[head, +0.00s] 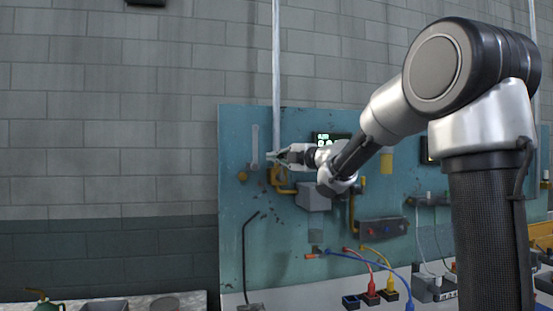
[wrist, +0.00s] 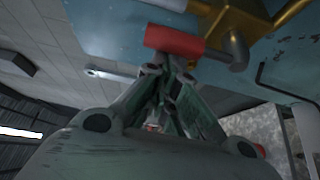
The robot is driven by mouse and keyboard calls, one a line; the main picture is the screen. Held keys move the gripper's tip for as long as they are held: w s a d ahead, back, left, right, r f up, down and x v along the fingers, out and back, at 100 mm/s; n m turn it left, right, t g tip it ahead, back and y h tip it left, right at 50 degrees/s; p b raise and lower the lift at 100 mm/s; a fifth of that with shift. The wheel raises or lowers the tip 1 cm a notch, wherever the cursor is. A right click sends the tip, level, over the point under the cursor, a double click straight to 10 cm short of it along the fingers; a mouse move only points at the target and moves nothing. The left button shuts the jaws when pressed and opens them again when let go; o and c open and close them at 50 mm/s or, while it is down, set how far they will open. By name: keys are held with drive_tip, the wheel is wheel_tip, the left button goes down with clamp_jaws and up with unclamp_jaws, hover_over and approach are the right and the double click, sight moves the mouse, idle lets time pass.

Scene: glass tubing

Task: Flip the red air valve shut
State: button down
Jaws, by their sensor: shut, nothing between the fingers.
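The red valve handle (wrist: 174,40) shows in the wrist view as a short red grip, lying sideways across the picture. A grey bent lever (wrist: 236,50) joins its right end, near a brass pipe (wrist: 288,14). My gripper (wrist: 166,76) is shut and empty, with its fingertips just below the red handle in the picture. I cannot tell whether they touch it. In the head view my gripper (head: 272,156) is at the left part of the teal panel (head: 236,215), just above a yellow-brass pipe (head: 279,187). The red handle cannot be made out there.
A lit green display (head: 331,137) sits behind my wrist on the panel. A grey box (head: 313,198), a dark control box (head: 382,230) and a black bent rod (head: 246,250) are below. Blue, red and yellow cables (head: 376,264) hang lower right. The wall left of the panel is bare.

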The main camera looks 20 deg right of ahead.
drive_tip(key=shift+d+m+t, duration=0.25)
drive_tip(key=shift+m+t, duration=0.05)
drive_tip(key=d+f+m+t+h, duration=0.2)
drive_tip(key=d+m+t+h, duration=0.2)
drive_tip(key=m, duration=0.8)
drive_tip(key=d+f+m+t+h, duration=0.2)
drive_tip(key=d+m+h, duration=0.3)
drive_tip(key=m, duration=0.7)
drive_tip(key=shift+f+t+h, duration=0.35)
drive_tip(key=shift+t+h, duration=0.05)
drive_tip(key=shift+t, duration=0.5)
drive_tip(key=shift+d, duration=0.1)
